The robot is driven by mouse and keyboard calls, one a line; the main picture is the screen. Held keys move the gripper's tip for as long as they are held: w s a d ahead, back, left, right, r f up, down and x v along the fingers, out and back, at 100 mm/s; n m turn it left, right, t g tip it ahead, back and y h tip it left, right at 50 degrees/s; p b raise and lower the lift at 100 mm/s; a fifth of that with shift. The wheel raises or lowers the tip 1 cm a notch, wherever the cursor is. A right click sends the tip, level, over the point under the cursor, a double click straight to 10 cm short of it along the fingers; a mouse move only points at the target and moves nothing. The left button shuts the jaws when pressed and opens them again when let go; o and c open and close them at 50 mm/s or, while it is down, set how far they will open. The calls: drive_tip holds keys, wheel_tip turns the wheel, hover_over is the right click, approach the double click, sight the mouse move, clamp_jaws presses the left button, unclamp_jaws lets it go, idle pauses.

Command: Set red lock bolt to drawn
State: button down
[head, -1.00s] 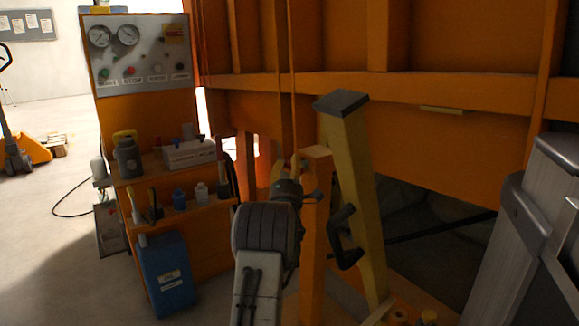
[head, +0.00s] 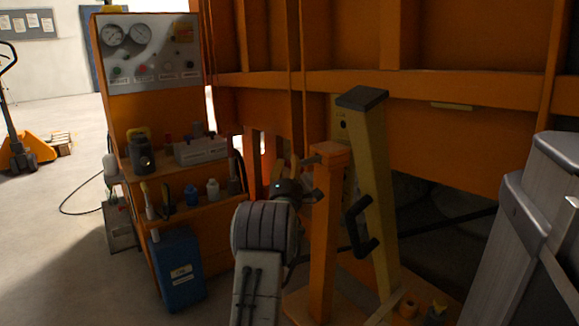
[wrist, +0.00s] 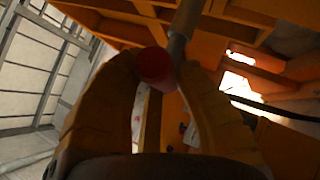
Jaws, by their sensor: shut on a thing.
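The red knob of the lock bolt (wrist: 153,65) shows between the two yellow fingers of my gripper (wrist: 154,72) in the wrist view. The gripper is shut on the knob. A grey rod (wrist: 183,32) runs from beside the knob toward the top of the picture. In the head view my gripper (head: 297,168) is small and dark, just left of the orange post (head: 326,215), partly hidden by my own arm. I cannot make out the knob there, nor how far the bolt stands out.
A yellow prop with a black handle (head: 374,190) leans behind the post. An orange control stand (head: 140,105) with gauges, bottles and a blue can (head: 177,270) is at left. A grey metal column (head: 530,240) is at right.

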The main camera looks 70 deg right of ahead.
drive_tip(key=shift+w+a+r+t, duration=0.15)
drive_tip(key=shift+w+r+t, duration=0.05)
drive_tip(key=shift+r+t, duration=0.1)
drive_tip(key=c, duration=1.2)
unclamp_jaws()
drive_tip(key=shift+w, duration=0.1)
drive_tip(key=o, duration=0.4)
drive_tip(key=shift+f, duration=0.1)
drive_tip(key=v, duration=1.2)
